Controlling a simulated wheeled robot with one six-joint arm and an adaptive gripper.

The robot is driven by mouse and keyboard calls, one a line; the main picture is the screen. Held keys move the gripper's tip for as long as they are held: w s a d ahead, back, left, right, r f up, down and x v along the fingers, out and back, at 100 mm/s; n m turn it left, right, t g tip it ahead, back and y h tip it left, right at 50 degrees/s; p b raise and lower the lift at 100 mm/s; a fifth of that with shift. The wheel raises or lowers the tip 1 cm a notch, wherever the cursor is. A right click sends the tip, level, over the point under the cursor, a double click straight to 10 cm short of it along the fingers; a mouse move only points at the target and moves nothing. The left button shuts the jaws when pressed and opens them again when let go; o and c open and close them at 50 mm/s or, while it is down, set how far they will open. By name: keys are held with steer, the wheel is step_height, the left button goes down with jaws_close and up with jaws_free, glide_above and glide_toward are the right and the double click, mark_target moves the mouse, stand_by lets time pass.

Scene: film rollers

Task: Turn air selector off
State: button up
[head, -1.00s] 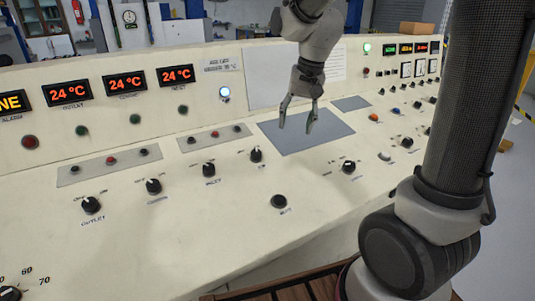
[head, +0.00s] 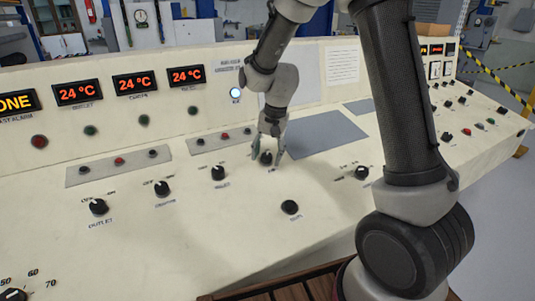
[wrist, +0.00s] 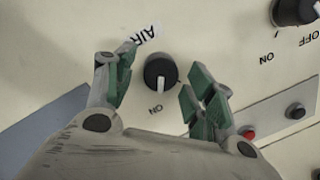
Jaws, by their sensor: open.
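The air selector (wrist: 160,72) is a round black knob with a white pointer line, between the labels AIR and ON in the wrist view. Its pointer line is turned toward the ON side. In the head view the air selector (head: 266,158) sits on the sloping cream panel, partly covered by my gripper. My gripper (head: 268,154) is open over the knob, with one finger on each side. In the wrist view my gripper (wrist: 158,88) shows both green-padded fingers apart, with gaps between them and the knob; I cannot tell any contact.
A neighbouring black knob (wrist: 295,10) marked ON and OFF is near the right finger's side. A strip with small buttons (head: 222,138) lies behind the gripper. A grey flat plate (head: 325,133) is to the right. More knobs, such as one below (head: 290,207), stand around.

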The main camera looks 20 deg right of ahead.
steer(key=c, duration=1)
steer(key=shift+n, duration=0.3)
steer(key=n+h, duration=0.1)
steer(key=n, duration=0.4)
steer(key=shift+a, duration=0.15)
steer(key=n+h, duration=0.1)
steer(key=n, duration=0.5)
steer(key=shift+a, duration=0.15)
